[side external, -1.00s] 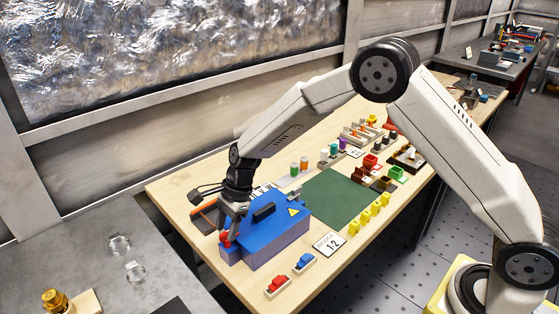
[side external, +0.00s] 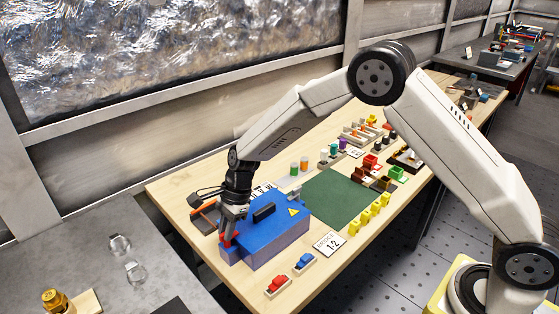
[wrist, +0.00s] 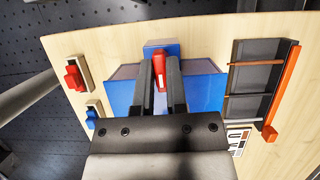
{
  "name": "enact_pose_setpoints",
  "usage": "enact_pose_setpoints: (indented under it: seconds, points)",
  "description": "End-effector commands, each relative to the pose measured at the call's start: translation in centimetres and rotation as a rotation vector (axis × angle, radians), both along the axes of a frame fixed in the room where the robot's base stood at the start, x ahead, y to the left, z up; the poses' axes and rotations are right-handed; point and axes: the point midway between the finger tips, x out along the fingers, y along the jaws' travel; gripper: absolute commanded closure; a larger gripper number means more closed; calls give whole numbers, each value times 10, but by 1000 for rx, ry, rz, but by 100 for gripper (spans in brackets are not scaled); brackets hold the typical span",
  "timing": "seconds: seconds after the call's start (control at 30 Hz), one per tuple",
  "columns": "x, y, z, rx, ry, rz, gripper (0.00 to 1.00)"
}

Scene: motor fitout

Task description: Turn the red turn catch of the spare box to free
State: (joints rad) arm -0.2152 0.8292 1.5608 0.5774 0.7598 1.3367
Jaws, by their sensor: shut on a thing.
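The blue spare box (side external: 268,236) sits at the near left end of the wooden table, with a dark handle (side external: 264,212) and a yellow warning label on its lid. It also shows in the wrist view (wrist: 205,92). The red turn catch (side external: 227,240) is at the box's left end. In the wrist view the catch (wrist: 160,56) stands between my fingertips, its long side roughly in line with the fingers. My gripper (side external: 231,226) points down over that end and is shut on the catch; it also shows in the wrist view (wrist: 160,80). The fingers hide part of the catch.
A red piece (side external: 277,285) and a blue piece (side external: 304,263) in small holders lie in front of the box. A dark tray with an orange edge (wrist: 285,90) lies beside it. A green mat (side external: 337,197) and yellow parts (side external: 369,215) lie to the right.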

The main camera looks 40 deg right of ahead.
Motion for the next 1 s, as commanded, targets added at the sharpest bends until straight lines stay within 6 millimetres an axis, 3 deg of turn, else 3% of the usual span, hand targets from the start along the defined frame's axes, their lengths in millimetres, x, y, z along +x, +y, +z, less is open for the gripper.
enact_pose_setpoints:
  seconds: [0.37, 1.0]
  points:
    - [1, 0, 0, -1, 0, 183, 100]
    - [3, 1, 0, -1, -1, 772, 100]
